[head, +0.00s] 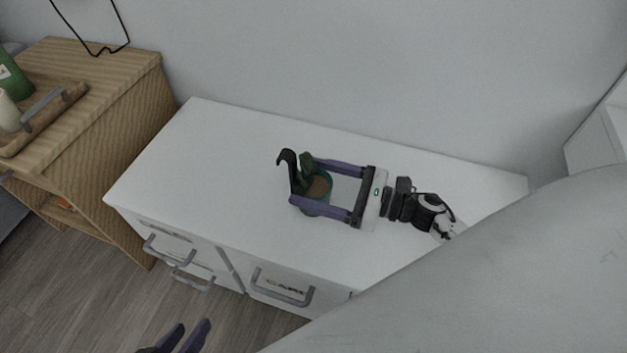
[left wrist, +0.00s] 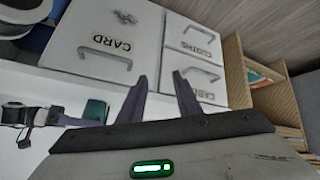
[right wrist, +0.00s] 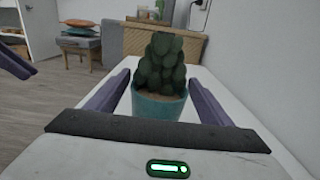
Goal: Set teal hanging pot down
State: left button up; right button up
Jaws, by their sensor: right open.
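The teal pot (head: 320,206) holds a dark green cactus-like plant and brown soil, with a dark curved hook beside it. It appears to stand upright on the white desk (head: 215,135). My right gripper (head: 293,186) is open, its purple fingers on either side of the pot. In the right wrist view the pot (right wrist: 158,107) sits between the fingers (right wrist: 160,88), with visible gaps on both sides. The pot's underside is hidden. My left gripper (head: 190,332) is open and empty, low in front of the desk; its spread fingers show in the left wrist view (left wrist: 160,78).
A wooden cabinet (head: 110,75) with a tray (head: 45,115) and a green bottle (head: 12,75) stands left of the desk. Drawers with grey handles (head: 282,287) face the front. A wall rises behind. The desk top left of the pot is clear.

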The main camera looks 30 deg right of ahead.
jog(key=v, duration=1.2)
jog(key=shift+p, duration=0.4)
